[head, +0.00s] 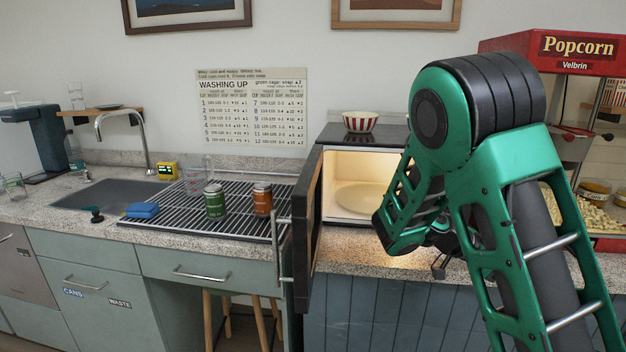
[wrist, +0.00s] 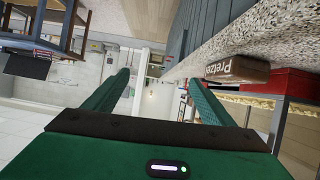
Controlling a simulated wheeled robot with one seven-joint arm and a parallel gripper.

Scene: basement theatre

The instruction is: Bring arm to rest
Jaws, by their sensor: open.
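My green and black arm rises at the right of the head view, bent at a large dark joint, with its forearm reaching down in front of the lit microwave (head: 372,182). My gripper (head: 440,266) shows only in part near the counter's front edge, mostly behind the arm. In the wrist view, my gripper (wrist: 158,82) has its two green fingers well apart, with nothing between them. The microwave door (head: 308,240) stands open toward the room. A pale round plate (head: 360,197) lies inside the microwave.
A popcorn machine (head: 562,47) stands at the right. A striped bowl (head: 360,121) sits on the microwave. A Pretzel box (wrist: 237,69) shows at the counter edge.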

